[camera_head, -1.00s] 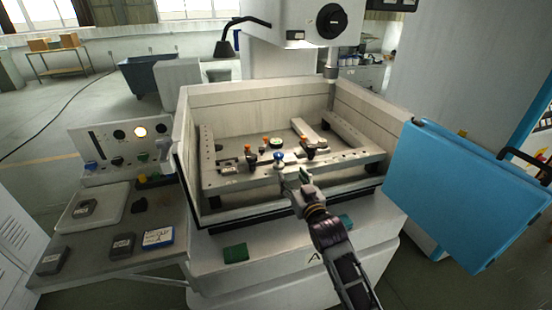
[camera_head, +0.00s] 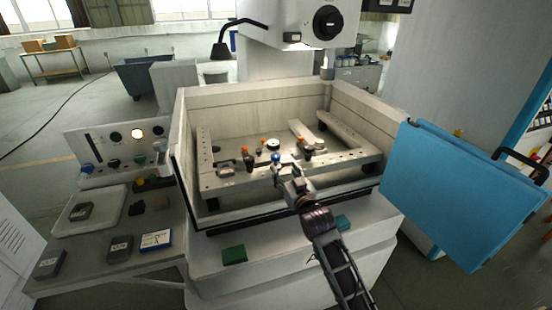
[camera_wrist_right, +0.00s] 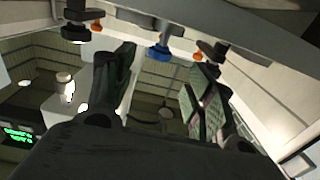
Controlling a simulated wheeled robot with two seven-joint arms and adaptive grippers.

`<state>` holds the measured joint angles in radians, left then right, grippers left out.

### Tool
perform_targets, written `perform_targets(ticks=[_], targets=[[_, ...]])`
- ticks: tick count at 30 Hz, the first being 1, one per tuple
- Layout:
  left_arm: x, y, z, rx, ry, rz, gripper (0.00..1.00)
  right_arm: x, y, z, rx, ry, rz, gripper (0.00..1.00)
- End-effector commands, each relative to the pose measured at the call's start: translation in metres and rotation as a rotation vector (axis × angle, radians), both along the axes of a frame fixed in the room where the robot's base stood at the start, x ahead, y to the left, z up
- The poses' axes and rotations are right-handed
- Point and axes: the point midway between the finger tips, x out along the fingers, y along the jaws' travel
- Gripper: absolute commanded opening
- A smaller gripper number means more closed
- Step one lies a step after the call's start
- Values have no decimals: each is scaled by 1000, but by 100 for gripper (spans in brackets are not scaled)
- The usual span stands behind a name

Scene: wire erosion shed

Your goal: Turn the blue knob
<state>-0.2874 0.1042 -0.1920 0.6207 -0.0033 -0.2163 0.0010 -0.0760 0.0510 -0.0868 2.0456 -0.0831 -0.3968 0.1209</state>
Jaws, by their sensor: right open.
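A small blue knob (camera_head: 275,157) stands at the near rail of the work frame inside the machine's tank. In the right wrist view the blue knob (camera_wrist_right: 158,52) shows between the two finger tips, towards the top. My right gripper (camera_head: 284,173) reaches over the tank's front wall, close to the knob. In the right wrist view the right gripper (camera_wrist_right: 162,72) has its fingers spread to either side, with no visible grip on the knob. Another blue knob (camera_head: 88,168) sits on the control panel at the left. My left gripper does not show.
Orange-topped clamps (camera_head: 306,147) and a round dial (camera_head: 273,144) sit near the knob. The tank wall (camera_head: 184,150) surrounds the frame. A blue door (camera_head: 455,195) stands open at the right. Trays and blocks cover the side table (camera_head: 95,250) at left.

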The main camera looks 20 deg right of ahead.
Motion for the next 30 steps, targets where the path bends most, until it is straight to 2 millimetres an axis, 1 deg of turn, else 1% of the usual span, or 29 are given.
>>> perform_targets(ticks=[13, 30], targets=[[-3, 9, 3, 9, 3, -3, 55, 39, 2, 1, 0, 0, 0, 55], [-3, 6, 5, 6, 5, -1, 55, 86, 5, 1, 0, 0, 0, 55]])
